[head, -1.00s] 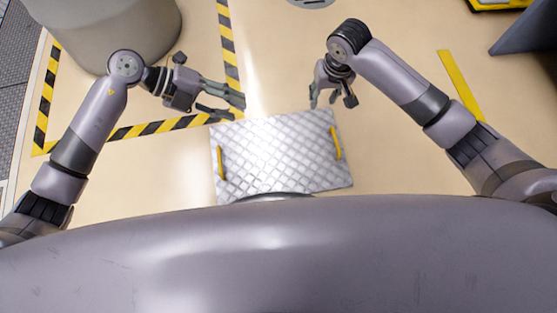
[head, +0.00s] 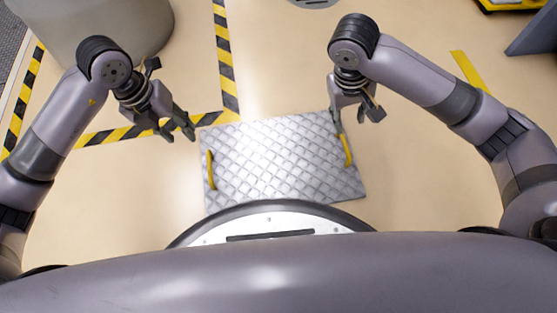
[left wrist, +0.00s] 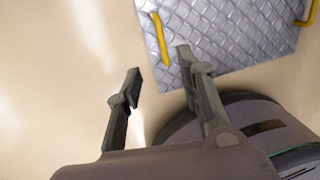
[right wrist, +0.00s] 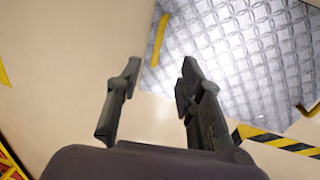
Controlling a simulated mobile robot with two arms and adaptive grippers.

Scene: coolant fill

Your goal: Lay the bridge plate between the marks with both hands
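The bridge plate (head: 275,160) is a silver diamond-tread sheet with a yellow handle on each side. It lies on the floor in front of my base in the head view. My left gripper (head: 180,135) is open and empty, up and left of the left handle (head: 211,170); in the left wrist view that handle (left wrist: 160,38) is beyond the fingertips. My right gripper (head: 355,118) is open and empty, just above the right handle (head: 346,150); in the right wrist view this handle (right wrist: 160,40) is ahead of the fingers, apart from them. The plate also shows in both wrist views.
Black-and-yellow striped tape (head: 226,60) marks the floor behind and left of the plate. A large grey cylinder (head: 95,25) stands at the back left. A plain yellow strip (head: 468,70) lies at the right. The floor beside the plate is clear.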

